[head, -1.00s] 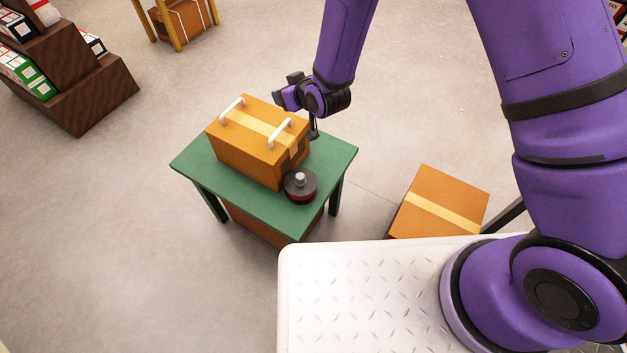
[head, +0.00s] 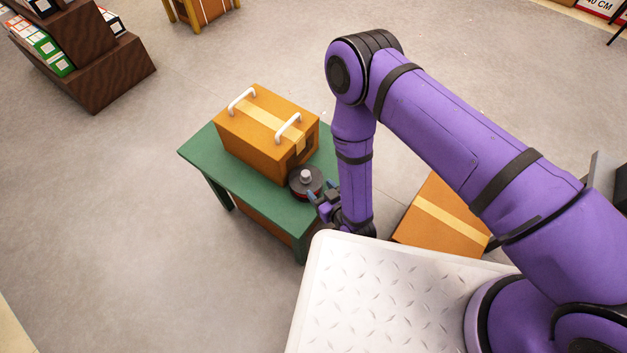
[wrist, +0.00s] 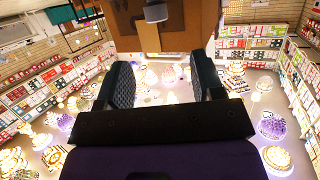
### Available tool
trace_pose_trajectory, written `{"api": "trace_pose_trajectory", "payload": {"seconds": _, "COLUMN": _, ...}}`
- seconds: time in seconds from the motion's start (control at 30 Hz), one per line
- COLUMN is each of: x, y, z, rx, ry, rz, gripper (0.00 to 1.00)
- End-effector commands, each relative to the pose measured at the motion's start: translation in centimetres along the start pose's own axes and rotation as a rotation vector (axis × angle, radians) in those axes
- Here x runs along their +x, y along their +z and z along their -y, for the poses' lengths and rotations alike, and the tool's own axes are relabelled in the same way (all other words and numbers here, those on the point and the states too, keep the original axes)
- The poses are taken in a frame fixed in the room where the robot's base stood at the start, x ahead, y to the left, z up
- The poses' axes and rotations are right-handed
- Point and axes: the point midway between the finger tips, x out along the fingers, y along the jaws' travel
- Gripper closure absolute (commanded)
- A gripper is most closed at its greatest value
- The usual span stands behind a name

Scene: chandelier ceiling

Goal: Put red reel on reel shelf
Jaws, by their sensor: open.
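The red reel (head: 305,184) has dark flanges, a red band low on its side and a grey knob on top. It stands upright on the green table (head: 206,150), close beside the orange box with white handles. My gripper (head: 322,196) is low at the table's right edge, just right of the reel, with its fingers toward it. In the wrist view, which looks upside down, the fingers of my gripper (wrist: 163,80) are spread with nothing between them. The reel's grey knob (wrist: 156,12) shows beyond them at the top. I cannot identify the reel shelf.
The handled orange box (head: 248,137) takes up much of the tabletop. Another orange box (head: 437,230) is on the floor right of the table. A dark brown stepped shelf (head: 117,78) with small boxes stands at upper left. Open floor lies between the shelf and the table.

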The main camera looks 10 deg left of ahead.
Motion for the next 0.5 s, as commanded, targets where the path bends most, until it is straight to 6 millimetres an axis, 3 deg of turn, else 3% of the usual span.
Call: {"api": "trace_pose_trajectory", "payload": {"seconds": 0.5, "x": 5.3, "y": 0.3, "z": 0.1, "rx": -0.002, "ry": -0.001, "rz": -0.003, "gripper": 0.39}}
